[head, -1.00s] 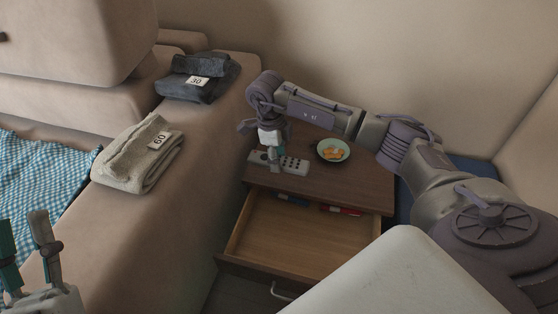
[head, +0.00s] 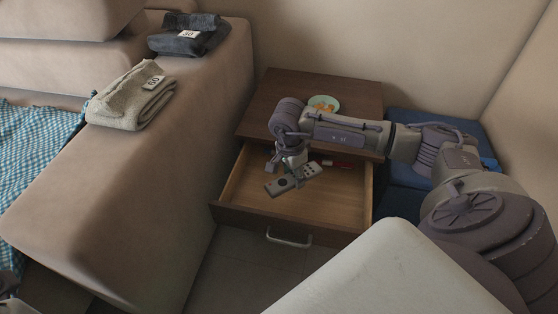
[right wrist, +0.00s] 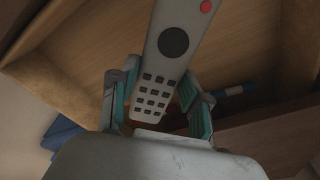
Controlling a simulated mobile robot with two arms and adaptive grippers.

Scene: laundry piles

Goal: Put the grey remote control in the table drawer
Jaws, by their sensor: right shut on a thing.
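The grey remote control (head: 280,186), with dark buttons, is in my right gripper (head: 291,165). In the right wrist view the remote (right wrist: 172,42) shows a red button, a large dark round pad and rows of small keys; the fingers (right wrist: 160,98) are shut on its keypad end. The remote is tilted and appears above the open drawer (head: 332,194) of the wooden table (head: 345,92). Its height over the drawer floor is hard to tell. Only a small part of my left gripper (head: 12,304) shows at the bottom left corner.
A red item (head: 342,165) lies at the back of the drawer. A green plate (head: 332,100) with orange food stands on the tabletop. A sofa with a folded beige towel (head: 128,103) and dark folded cloths (head: 186,41) is at the left. A blue object (head: 402,174) stands right of the table.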

